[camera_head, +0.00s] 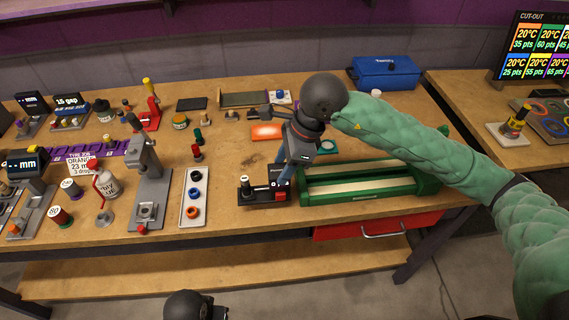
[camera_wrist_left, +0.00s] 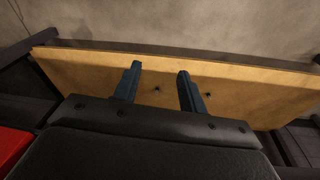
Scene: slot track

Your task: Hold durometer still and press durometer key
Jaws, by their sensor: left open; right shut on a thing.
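The durometer (camera_head: 258,197) appears to be the small black device near the table's front edge, with a dark display, a pale-topped knob at its left and a red part at its right end. My right gripper (camera_head: 283,178) reaches down to its right side and is shut on it, hiding part of it. The key cannot be told for sure. My left gripper (camera_wrist_left: 155,85) is open in the left wrist view, with nothing between its two blue fingers. It points at a bare wooden board, away from the durometer.
An orange block (camera_head: 266,132) lies behind. A red drawer (camera_head: 375,228) hangs below the front edge.

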